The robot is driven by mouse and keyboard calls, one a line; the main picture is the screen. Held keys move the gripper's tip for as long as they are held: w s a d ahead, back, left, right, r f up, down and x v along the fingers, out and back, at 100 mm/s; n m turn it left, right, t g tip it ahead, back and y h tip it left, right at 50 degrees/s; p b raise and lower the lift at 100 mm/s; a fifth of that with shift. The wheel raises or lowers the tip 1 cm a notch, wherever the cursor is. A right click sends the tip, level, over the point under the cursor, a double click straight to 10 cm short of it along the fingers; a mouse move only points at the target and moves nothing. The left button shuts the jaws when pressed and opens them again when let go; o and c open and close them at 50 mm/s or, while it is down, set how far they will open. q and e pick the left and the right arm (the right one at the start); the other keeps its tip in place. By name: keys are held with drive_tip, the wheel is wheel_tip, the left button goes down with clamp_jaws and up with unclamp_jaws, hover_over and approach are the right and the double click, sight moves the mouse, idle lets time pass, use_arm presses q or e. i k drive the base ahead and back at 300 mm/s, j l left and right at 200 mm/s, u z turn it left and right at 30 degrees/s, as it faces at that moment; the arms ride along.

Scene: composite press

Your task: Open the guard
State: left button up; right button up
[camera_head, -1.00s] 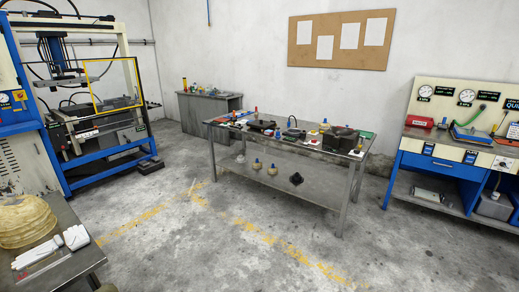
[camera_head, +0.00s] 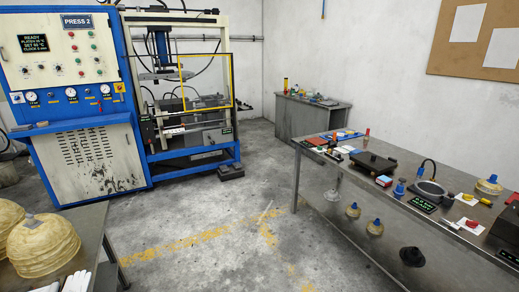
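The press (camera_head: 137,100) stands at the back left, with a blue and cream frame. The guard (camera_head: 232,82) is a clear panel with a yellow frame. It stands upright at the right part of the press opening; the left part of the opening, with the ram and platen (camera_head: 165,75), shows without yellow frame in front. I cannot tell from here whether the guard is latched. Neither of my grippers is in view.
A control cabinet (camera_head: 70,60) marked PRESS 2 adjoins the press on the left. A black foot pedal (camera_head: 230,171) lies on the floor before it. A table with beige domed pieces (camera_head: 42,245) is at near left, a cluttered workbench (camera_head: 345,205) at right. Floor between is clear.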

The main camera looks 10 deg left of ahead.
sight(208, 83)
drive_tip(key=i+j+u, duration=0.25)
drive_tip(key=i, duration=0.5)
drive_tip(key=i+j+u, duration=0.15)
drive_tip(key=i+u, duration=0.15)
drive_tip(key=i, duration=0.5)
drive_tip(key=i+u, duration=0.25)
drive_tip(key=i, duration=0.55)
drive_tip(key=i+l+u, duration=0.3)
drive_tip(key=i, duration=0.45)
drive_tip(key=i+z, duration=0.35)
drive_tip(key=i, duration=2.35)
